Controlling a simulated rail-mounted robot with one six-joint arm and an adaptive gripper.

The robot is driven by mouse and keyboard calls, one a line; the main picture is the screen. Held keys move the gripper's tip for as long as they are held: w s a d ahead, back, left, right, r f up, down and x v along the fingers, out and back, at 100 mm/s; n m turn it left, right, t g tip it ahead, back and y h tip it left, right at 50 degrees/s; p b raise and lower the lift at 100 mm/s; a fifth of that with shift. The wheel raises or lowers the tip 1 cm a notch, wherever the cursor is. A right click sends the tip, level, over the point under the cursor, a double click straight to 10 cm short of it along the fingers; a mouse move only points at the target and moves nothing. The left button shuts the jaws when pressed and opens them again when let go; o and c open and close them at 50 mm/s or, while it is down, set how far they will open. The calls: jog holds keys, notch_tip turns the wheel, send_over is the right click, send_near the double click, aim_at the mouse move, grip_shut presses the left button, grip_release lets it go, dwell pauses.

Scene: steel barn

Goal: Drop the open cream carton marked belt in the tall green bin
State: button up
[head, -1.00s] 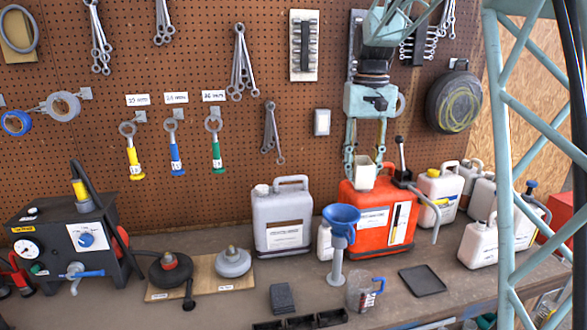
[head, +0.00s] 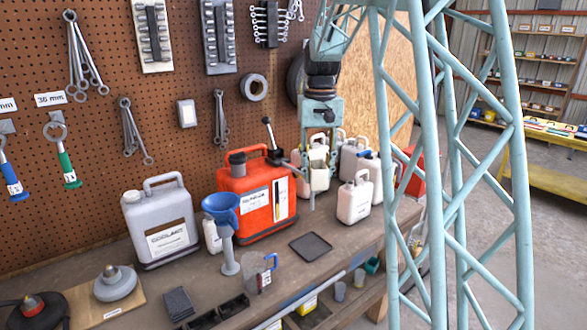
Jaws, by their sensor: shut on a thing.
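My gripper (head: 314,168) is in the head view, above the back right part of the workbench. It is shut on a small open cream carton (head: 320,177), which hangs upright between the fingers. The carton is in front of the white jugs and just right of the red canister. Any marking on the carton is too small to read. I cannot see a tall green bin in this view.
A red canister (head: 257,203), a grey jug (head: 160,224), a blue funnel (head: 222,207) and a white jug (head: 353,200) stand on the workbench (head: 330,262). A black tray (head: 311,246) lies flat there. Open floor (head: 484,235) and a yellow table (head: 545,170) are at right.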

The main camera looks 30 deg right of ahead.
jog(key=s+d+f+m, duration=0.1)
jog(key=s+d+f, duration=0.2)
jog(key=s+d, duration=0.3)
jog(key=s+d+f+m+b, duration=0.1)
jog(key=s+d+f+m, duration=0.1)
jog(key=s+d, duration=0.4)
jog(key=d+f, duration=0.1)
jog(key=d, duration=0.3)
jog(key=shift+s+f, duration=0.4)
jog(key=shift+a, duration=0.1)
